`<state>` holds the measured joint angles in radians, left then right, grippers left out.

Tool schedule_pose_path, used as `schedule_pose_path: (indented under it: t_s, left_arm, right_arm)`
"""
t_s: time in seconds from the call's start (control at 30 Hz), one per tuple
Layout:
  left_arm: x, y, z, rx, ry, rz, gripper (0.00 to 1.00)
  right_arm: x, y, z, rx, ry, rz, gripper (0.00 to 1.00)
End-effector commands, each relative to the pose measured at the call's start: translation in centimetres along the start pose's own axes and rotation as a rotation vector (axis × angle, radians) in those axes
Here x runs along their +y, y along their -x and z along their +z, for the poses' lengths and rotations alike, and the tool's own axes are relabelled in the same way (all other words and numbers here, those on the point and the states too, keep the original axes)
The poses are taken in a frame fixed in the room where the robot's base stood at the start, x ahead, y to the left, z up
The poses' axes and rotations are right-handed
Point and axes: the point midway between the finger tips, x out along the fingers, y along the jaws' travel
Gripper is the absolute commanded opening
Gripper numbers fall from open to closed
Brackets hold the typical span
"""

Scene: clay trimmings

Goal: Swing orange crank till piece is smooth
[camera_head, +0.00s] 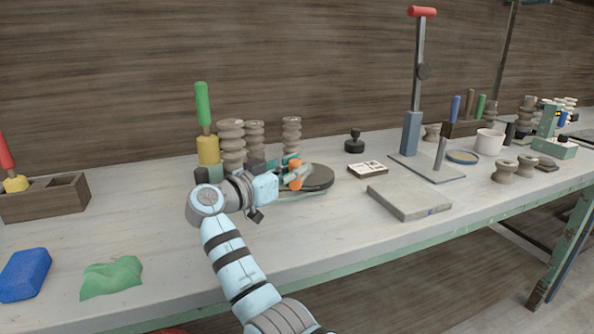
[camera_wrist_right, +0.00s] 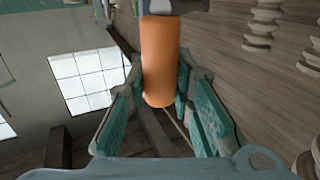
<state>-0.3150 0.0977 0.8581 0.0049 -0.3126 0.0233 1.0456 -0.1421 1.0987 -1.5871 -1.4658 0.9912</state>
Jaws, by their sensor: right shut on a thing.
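The orange crank handle (camera_head: 296,184) shows in the head view at the middle of the bench, partly covered by my right gripper (camera_head: 291,174). In the right wrist view the handle (camera_wrist_right: 158,50) is a plain orange cylinder between the two teal fingers of my right gripper (camera_wrist_right: 161,82), which is shut on it. A dark round wheel disc (camera_head: 320,177) lies just right of the gripper. My arm and gripper hide part of the crank mechanism. I cannot make out the piece being smoothed or its surface. My left gripper is not in view.
Several ribbed clay spools (camera_head: 291,132) stand behind the gripper, beside a green-handled tool (camera_head: 202,105) in a yellow holder. A grey slab (camera_head: 409,198) and a tall red-handled press (camera_head: 411,135) stand to the right. A blue block (camera_head: 24,274) and green cloth (camera_head: 111,277) lie at left front.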

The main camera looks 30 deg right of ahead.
Motion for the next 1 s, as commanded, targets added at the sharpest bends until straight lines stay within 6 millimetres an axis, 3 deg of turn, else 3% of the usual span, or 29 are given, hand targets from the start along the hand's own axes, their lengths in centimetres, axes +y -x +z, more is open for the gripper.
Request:
schedule_pose_path:
  t_s: [0.17, 0.2, 0.3, 0.67, 1.0]
  left_arm:
    - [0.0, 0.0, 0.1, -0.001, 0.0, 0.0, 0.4]
    - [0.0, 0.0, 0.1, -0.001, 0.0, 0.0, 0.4]
    - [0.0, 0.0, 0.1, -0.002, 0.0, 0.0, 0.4]
    - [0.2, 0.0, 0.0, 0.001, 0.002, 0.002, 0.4]
    - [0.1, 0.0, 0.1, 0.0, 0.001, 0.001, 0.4]
  right_arm:
    - [0.0, 0.0, -0.1, 0.001, -0.001, -0.002, 0.0]
    - [0.0, 0.0, -0.1, 0.001, -0.001, -0.002, 0.28]
    - [0.0, -0.1, 0.0, 0.001, 0.0, -0.001, 0.43]
    - [0.1, 0.6, 0.0, 0.0, 0.0, 0.0, 0.43]
    - [0.0, 7.0, 0.1, -0.001, 0.001, -0.001, 0.43]
